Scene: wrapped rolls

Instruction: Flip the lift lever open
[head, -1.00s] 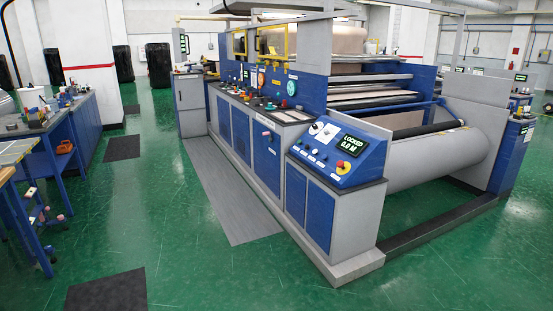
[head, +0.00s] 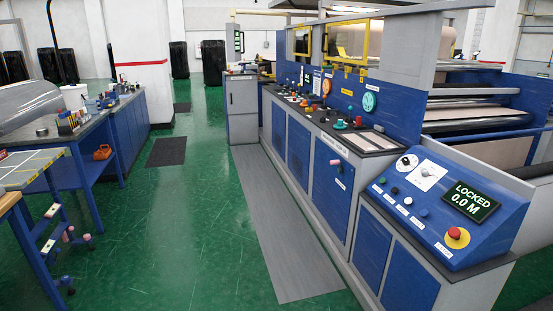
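The blue and grey machine (head: 326,190) fills the right half of the head view. Its near sloped control panel (head: 410,213) carries a round dial, a white plate, several knobs, a red emergency button (head: 457,236) and a display (head: 470,201) reading LOCKED 0.0 M. A small handle with a pinkish tip (head: 336,163) sticks out from the machine's blue front. I cannot tell whether this is the lift lever, and no other part is clearly readable as that lever. Neither of my grippers is in view.
A green floor aisle (head: 190,225) with a grey strip mat (head: 285,235) runs along the machine's front. At left stand a blue workbench (head: 125,125) and a nearer table (head: 30,168). A dark mat (head: 167,152) lies in the aisle.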

